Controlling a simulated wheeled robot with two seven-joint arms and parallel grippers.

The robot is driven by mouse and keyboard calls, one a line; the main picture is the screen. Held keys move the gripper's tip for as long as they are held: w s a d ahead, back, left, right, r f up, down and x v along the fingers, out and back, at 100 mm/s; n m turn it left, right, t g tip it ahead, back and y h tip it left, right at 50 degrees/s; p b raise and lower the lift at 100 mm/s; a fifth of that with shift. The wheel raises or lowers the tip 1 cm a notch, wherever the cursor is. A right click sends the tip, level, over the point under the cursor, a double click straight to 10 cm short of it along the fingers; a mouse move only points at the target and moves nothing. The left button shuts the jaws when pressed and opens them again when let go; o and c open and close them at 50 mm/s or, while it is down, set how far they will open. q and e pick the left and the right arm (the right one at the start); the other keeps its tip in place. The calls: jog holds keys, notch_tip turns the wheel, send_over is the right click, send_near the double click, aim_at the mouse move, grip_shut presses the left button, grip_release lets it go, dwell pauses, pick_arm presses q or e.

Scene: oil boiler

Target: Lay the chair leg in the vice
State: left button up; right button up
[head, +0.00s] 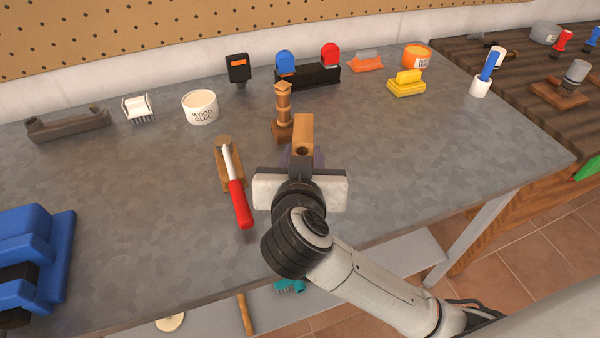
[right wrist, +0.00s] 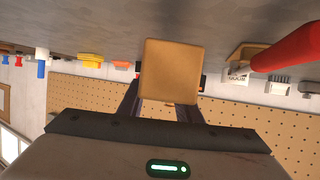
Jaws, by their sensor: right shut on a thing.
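My right gripper (head: 302,160) is shut on a light wooden piece with a square end, which I take to be the chair leg (head: 303,128). Its square face fills the space between the fingers in the right wrist view (right wrist: 172,70). It points away from me over the middle of the bench; whether it touches the bench is hidden. The blue block-like tool with a dark gap at the left front looks like the vice (head: 35,240). It is cut off by the picture edge and well apart from the gripper. My left gripper is not in view.
A turned wooden post (head: 283,112) stands just behind the held piece. A red-handled tool (head: 238,195) lies on a wooden block to its left. A glue tub (head: 200,106) and brush (head: 138,108) stand further back. The bench (head: 130,210) is clear between the red handle and the blue tool.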

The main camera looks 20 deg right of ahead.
notch_tip(320, 180, down, 4)
jog(key=shift+f+b, duration=0.1)
jog(key=shift+b, duration=0.2)
jog(key=o, duration=1.2)
jog(key=shift+f, duration=0.1)
